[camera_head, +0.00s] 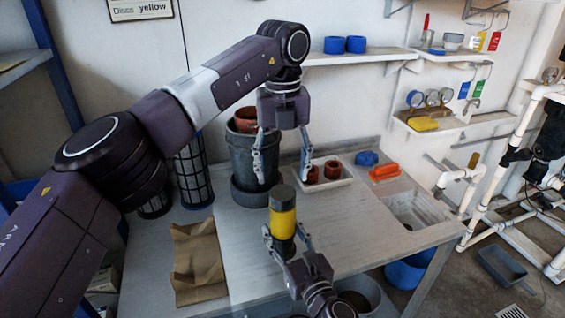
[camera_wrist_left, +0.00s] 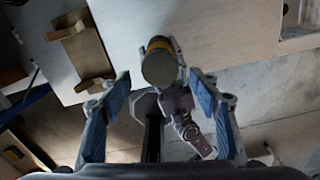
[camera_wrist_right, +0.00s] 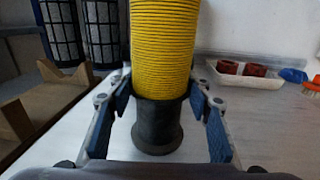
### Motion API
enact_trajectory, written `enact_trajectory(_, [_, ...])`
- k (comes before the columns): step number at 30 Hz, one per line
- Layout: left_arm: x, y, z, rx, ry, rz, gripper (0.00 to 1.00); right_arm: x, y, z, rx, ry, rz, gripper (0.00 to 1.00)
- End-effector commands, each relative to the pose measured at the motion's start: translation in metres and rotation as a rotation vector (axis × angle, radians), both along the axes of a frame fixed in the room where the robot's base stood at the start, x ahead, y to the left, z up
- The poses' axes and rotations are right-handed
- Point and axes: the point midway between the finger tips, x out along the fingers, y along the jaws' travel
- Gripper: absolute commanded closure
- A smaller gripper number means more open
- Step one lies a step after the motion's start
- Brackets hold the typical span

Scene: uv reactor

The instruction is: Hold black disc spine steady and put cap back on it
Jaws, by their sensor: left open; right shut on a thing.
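The disc spine (camera_head: 283,222) stands upright on the table, with a stack of yellow discs and a black base (camera_wrist_right: 158,125). A dark grey cap (camera_head: 282,196) sits on top of the stack, and its round top shows in the left wrist view (camera_wrist_left: 160,68). My right gripper (camera_head: 285,240) is shut on the spine low down, its fingers on both sides of the black base in the right wrist view. My left gripper (camera_head: 282,162) points down above the cap, open and empty, with a finger on each side and apart from it.
A dark grey bucket (camera_head: 252,155) stands behind the spine. A white tray (camera_head: 328,183) with red cups is at the back right. A brown cardboard holder (camera_head: 197,262) and black mesh cylinders (camera_head: 194,170) are at the left. A sink (camera_head: 415,208) is at the right.

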Motion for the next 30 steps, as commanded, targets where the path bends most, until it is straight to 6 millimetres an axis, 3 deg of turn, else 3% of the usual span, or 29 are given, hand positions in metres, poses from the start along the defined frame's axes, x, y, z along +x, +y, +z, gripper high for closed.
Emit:
enact_trajectory(18, [-0.001, 0.000, 0.014, -0.006, 0.004, 1.056, 0.44, 0.000, 0.000, -0.001, 0.000, 0.001, 0.000, 1.00])
enact_trajectory(24, [-0.002, 0.000, 0.016, -0.005, 0.006, 1.287, 0.44, 0.000, 0.000, -0.001, 0.000, 0.001, 0.000, 1.00])
enact_trajectory(30, [-0.002, 0.000, 0.017, -0.005, 0.006, 1.375, 0.44, 0.000, 0.000, -0.001, 0.000, 0.001, 0.000, 1.00])
